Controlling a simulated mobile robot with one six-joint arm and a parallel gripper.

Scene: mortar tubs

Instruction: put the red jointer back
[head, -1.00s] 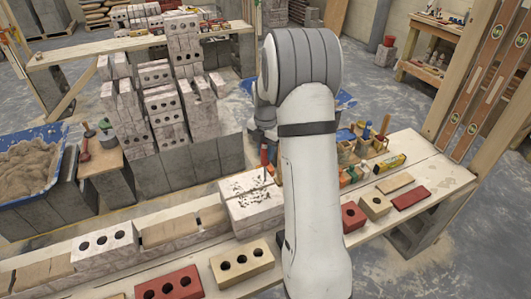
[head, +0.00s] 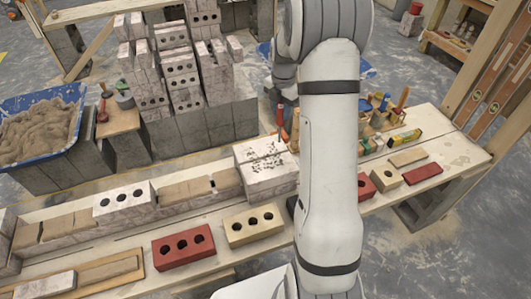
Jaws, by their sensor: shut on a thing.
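The red jointer (head: 280,118) shows as a small red upright shape in the head view, just behind the speckled pale block (head: 265,165). My gripper (head: 280,103) is above it, pointing down and shut on it. The fingers are small and partly dark, so their exact hold is hard to see. The jointer's lower end appears near the block's back right corner; I cannot tell whether it touches anything. A group of hand tools with wooden and coloured handles (head: 397,104) stands on the bench to the right, partly behind my arm.
A red brick (head: 184,247) and a cream brick (head: 253,225) lie on the bench front. A blue tub of mortar (head: 40,125) and a stand with tools (head: 118,120) are at left. Stacked blocks rise behind.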

